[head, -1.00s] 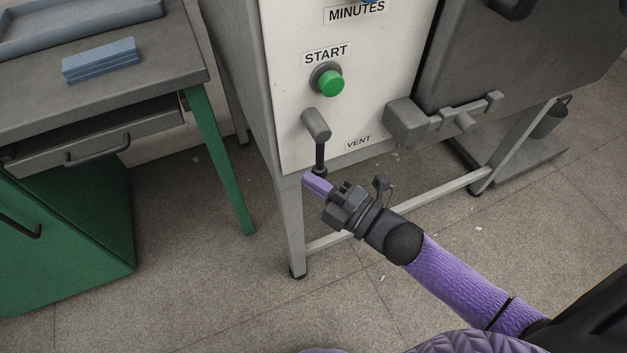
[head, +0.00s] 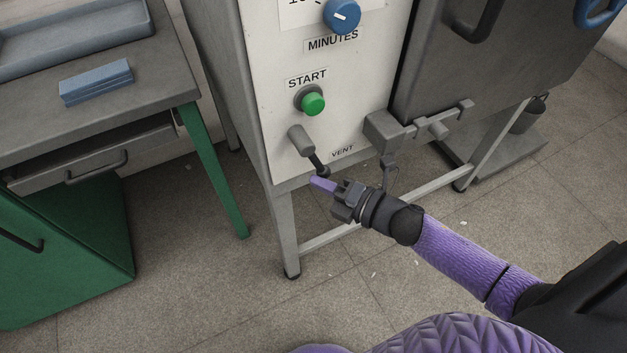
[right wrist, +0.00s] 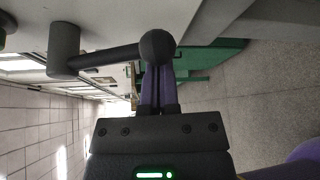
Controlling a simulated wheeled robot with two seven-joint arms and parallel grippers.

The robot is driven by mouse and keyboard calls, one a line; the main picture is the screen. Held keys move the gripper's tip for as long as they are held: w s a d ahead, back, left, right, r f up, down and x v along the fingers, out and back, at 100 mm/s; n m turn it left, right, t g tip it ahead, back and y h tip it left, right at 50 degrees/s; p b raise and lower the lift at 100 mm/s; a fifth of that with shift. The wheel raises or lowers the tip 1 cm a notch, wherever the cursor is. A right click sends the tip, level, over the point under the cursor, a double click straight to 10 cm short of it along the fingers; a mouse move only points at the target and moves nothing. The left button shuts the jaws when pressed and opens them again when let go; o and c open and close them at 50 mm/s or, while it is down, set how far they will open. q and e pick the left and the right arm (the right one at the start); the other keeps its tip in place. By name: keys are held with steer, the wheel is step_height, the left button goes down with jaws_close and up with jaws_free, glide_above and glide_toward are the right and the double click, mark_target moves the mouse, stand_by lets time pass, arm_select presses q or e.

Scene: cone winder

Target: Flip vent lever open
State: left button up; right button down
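The vent lever (head: 313,159) is on the lower part of the white machine panel, left of the VENT label (head: 343,151). It has a grey hub, a dark rod and a round knob, and it slants down and to the right. My right gripper (head: 321,185) has purple fingers and is just below the knob. In the right wrist view, the fingers (right wrist: 158,88) are together, with only a thin line between them. The dark knob (right wrist: 157,46) is at their tips, seemingly touching and not gripped between them. My left gripper is out of view.
Above the lever are the green START button (head: 313,103) and the blue MINUTES dial (head: 342,16). A grey latch (head: 420,128) juts out to the right, near my right wrist. A machine leg (head: 287,235) stands below. A workbench (head: 160,107) is at left.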

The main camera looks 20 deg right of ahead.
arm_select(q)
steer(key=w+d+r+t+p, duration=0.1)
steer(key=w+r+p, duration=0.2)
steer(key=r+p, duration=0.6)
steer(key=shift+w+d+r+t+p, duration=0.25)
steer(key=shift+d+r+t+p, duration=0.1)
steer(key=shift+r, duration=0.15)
arm_select(e)
steer(key=d+r+n+g+h, duration=0.1)
steer(key=d+r+n+h, duration=0.2)
steer(key=d+r+n, duration=0.2)
steer(key=shift+w+d+r, duration=0.15)
steer(key=shift+d+r, duration=0.35)
steer(key=shift+d, duration=0.35)
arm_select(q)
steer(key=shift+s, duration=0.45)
